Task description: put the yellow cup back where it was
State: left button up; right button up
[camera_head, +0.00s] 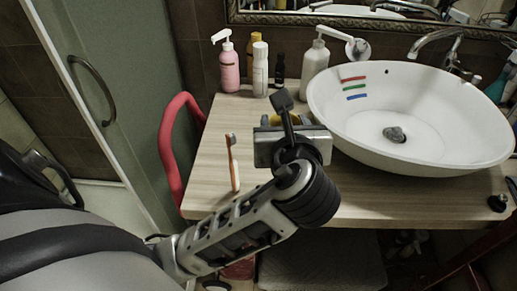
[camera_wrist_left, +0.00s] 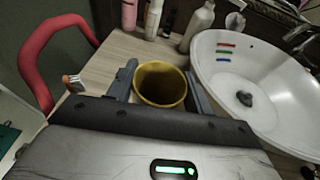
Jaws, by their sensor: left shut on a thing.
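The yellow cup (camera_wrist_left: 160,83) stands upright with its open rim facing up, between the two fingers of my left gripper (camera_wrist_left: 160,86) in the left wrist view. The left gripper is shut on it. In the head view only a bit of the yellow cup (camera_head: 275,119) shows behind my left gripper (camera_head: 290,125), which is over the wooden counter (camera_head: 212,150), left of the white basin. Whether the cup's base touches the counter is hidden. My right gripper is not in view.
An orange-and-white toothbrush (camera_head: 232,160) lies left of the gripper. A pink pump bottle (camera_head: 229,65), a white bottle (camera_head: 260,70) and a grey pump bottle (camera_head: 314,65) stand at the back. The white basin (camera_head: 440,160) is close on the right. A red chair (camera_head: 172,150) stands left.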

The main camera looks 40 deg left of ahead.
pick_arm(q)
jog(key=shift+s+d+r+n+g+y, duration=0.25)
jog(key=shift+s+r+n+g+y, duration=0.15)
jog(key=shift+r+n+y, duration=0.1)
jog(key=shift+s+d+r+n+g+y, duration=0.2)
jog(key=shift+s+r+n+g+y, duration=0.1)
jog(key=shift+r+n+g+y, duration=0.15)
jog(key=shift+a+n, duration=0.1)
jog(key=shift+n, duration=0.15)
jog(key=shift+g, duration=0.25)
jog(key=w+a+f, duration=0.3)
jog(key=f, duration=0.1)
jog(key=w+a+f+b, duration=0.1)
jog(key=w+a+f, duration=0.1)
jog(key=a+f, duration=0.1)
jog(key=w+a+f+b, duration=0.1)
jog(key=w+a+f, duration=0.2)
jog(key=a+f, duration=0.1)
jog(key=shift+w+a+f, duration=0.1)
jog(key=shift+w+f, duration=0.1)
jog(key=shift+f, duration=0.25)
jog(key=shift+w+f, duration=0.15)
jog(key=shift+f, duration=0.3)
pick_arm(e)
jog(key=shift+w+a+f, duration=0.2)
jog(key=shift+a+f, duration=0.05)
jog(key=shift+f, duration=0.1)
